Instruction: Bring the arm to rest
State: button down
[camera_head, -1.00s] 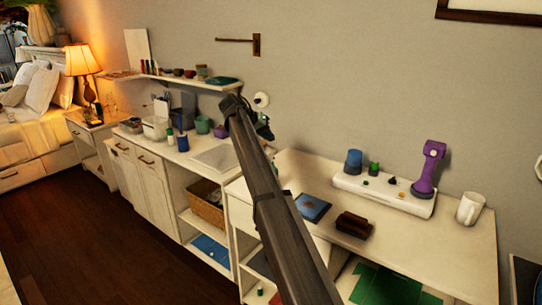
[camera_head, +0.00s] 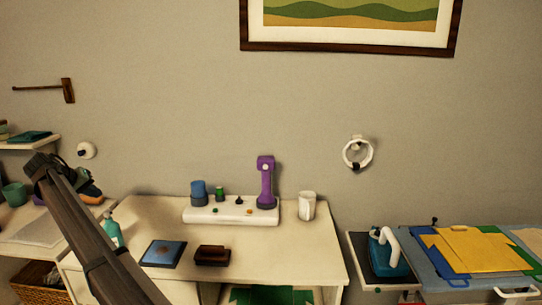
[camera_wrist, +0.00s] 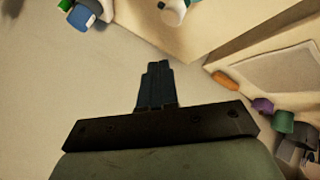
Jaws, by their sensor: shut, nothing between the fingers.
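My arm (camera_head: 90,235) reaches up from the bottom left in the head view. My gripper (camera_wrist: 155,72) shows in the wrist view with its dark fingers together and nothing between them. In the head view the gripper end is at the upper end of the arm, at the left, and its fingers are hard to make out there. It is held in the air in front of the wall and the counters, apart from the things on them as far as I can see.
A white desk (camera_head: 300,245) holds a purple device (camera_head: 266,185), a white mug (camera_head: 307,206), a blue book (camera_head: 163,253) and a brown block (camera_head: 212,255). An ironing surface with yellow cloth (camera_head: 470,248) and a teal iron (camera_head: 388,255) stands right. The wall above is mostly clear.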

jog(key=s+d+f+n+g+y, duration=0.2)
jog(key=s+d+f, duration=0.2)
jog(key=s+f, duration=0.3)
jog(key=s+d+f+n+g+y, duration=0.1)
jog(key=s+d+f, duration=0.35)
jog(key=f, duration=0.45)
jog(key=s+d+f+m+g+h, duration=0.15)
jog(key=s+d+f, duration=0.25)
jog(key=d+f, duration=1.05)
jog(key=s+d+f+m+g, duration=0.1)
jog(key=s+d+f+g, duration=0.25)
jog(key=d+f, duration=1.15)
jog(key=s+d+f+m+g, duration=0.1)
jog(key=s+d+f, duration=0.6)
jog(key=d, duration=0.4)
jog(key=s+d+f+m+g, duration=0.2)
jog(key=s+d+f, duration=0.45)
jog(key=d, duration=0.35)
jog(key=s+d+f+m+g, duration=0.2)
jog(key=s+d+f, duration=0.2)
jog(key=s+d, duration=0.5)
jog(key=s+d+f+m+g, duration=0.2)
jog(key=s+d+f+m, duration=0.1)
jog(key=s+d, duration=0.6)
jog(key=shift+s+d+f, duration=0.4)
jog(key=shift+d+f, duration=0.45)
jog(key=shift+d, duration=0.25)
